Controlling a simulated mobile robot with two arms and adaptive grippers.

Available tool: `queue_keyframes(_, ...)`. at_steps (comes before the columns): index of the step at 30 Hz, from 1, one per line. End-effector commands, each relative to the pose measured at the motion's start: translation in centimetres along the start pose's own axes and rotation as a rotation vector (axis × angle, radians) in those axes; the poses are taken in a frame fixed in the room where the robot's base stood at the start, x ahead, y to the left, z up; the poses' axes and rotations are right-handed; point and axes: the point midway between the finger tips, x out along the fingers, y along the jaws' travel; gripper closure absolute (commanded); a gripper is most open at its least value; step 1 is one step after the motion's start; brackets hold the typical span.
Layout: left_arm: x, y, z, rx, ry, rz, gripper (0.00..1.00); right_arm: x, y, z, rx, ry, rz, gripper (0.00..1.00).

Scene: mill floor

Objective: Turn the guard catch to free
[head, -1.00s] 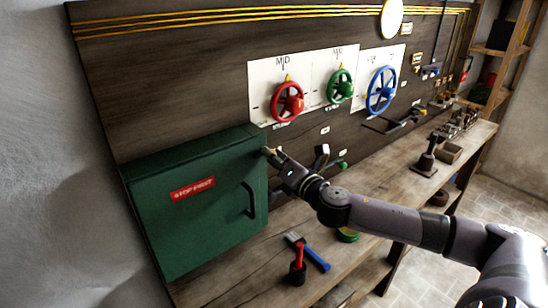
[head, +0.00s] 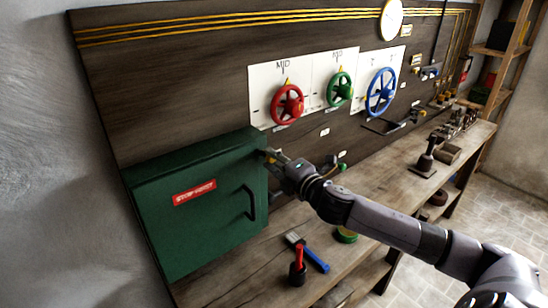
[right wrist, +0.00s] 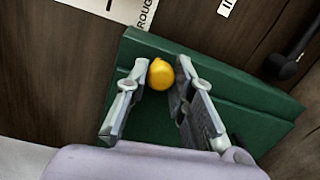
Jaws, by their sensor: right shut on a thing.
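The green guard box (head: 190,225) hangs at the left of the dark board, with a red "STOP FIRST" label (head: 194,192) and a black handle (head: 249,203) on its closed door. The guard catch, a yellow knob (right wrist: 160,75), sits on the box's green surface in the right wrist view. My right gripper (head: 270,157) is at the box's upper right edge; in the right wrist view its fingers (right wrist: 156,84) are on either side of the yellow knob, shut on it. The catch is mostly hidden by the fingers in the head view. My left gripper is not in view.
A red wheel (head: 287,105), a green wheel (head: 340,90) and a blue wheel (head: 381,92) are on white plates to the right. A blue-handled brush (head: 310,253) and a red-handled tool in a dark pot (head: 298,272) are on the bench below my arm.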

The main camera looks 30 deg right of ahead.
Motion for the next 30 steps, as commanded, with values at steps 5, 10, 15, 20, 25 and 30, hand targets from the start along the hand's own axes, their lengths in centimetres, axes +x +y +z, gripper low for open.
queue_keyframes(5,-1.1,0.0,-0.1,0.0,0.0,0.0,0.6,0.0,0.0,0.0,0.17,0.011,-0.016,1.0)
queue_keyframes(10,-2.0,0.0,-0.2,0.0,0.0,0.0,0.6,0.0,0.0,0.1,0.332,0.021,-0.027,1.0)
queue_keyframes(15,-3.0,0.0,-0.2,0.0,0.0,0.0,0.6,0.0,0.0,0.1,0.493,0.031,-0.038,1.0)
queue_keyframes(20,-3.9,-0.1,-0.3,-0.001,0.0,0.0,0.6,-0.1,0.0,0.0,0.633,0.041,-0.048,1.0)
queue_keyframes(25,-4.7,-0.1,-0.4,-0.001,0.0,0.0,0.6,0.0,-0.1,0.1,0.759,0.049,-0.056,1.0)
queue_keyframes(30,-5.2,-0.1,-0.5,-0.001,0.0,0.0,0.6,0.0,-0.1,0.0,0.853,0.055,-0.063,1.0)
